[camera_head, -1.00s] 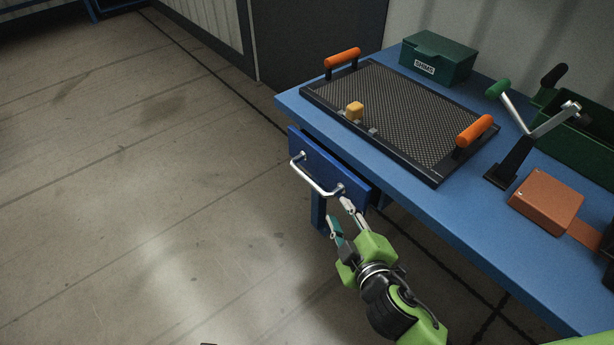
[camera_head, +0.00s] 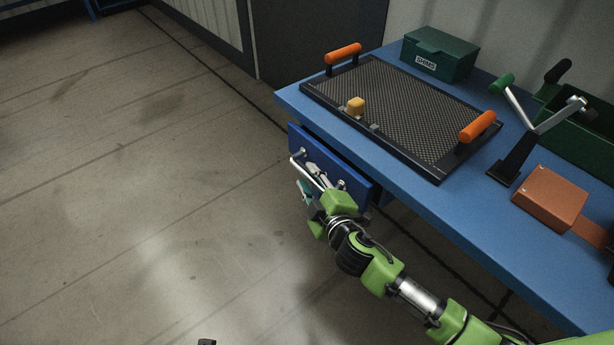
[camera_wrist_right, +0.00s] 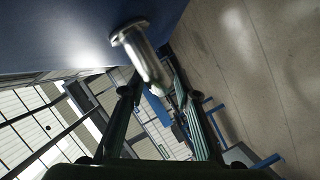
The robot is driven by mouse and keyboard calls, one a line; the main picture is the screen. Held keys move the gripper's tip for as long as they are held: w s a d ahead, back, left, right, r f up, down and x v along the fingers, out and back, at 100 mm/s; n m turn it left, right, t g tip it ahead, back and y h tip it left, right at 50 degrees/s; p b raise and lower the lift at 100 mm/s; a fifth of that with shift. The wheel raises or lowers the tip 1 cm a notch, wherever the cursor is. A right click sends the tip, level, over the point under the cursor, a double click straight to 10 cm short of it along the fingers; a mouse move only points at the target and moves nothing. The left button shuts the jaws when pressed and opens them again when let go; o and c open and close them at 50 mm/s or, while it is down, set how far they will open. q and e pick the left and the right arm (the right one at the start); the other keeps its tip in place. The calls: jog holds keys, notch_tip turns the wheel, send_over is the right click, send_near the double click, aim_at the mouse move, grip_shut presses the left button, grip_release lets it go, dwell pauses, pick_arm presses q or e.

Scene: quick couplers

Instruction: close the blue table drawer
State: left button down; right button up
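The blue drawer (camera_head: 357,188) is under the near left edge of the blue table (camera_head: 420,205). Its front stands out from the table, with a dark gap behind it, so it is partly open. A silver bar handle (camera_head: 299,166) runs across the front. My right gripper (camera_head: 311,179) is at the handle, in front of the drawer. In the right wrist view the fingers are apart, one on each side of the handle (camera_wrist_right: 142,52); I see no clear grip on it.
The floor left of the drawer is clear.

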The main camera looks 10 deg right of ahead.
aim_at(312, 161)
pick_arm(q)
jog(key=shift+w+r, duration=0.1)
jog(key=shift+r, duration=0.35)
pick_arm(e)
jog(key=shift+x, duration=0.9)
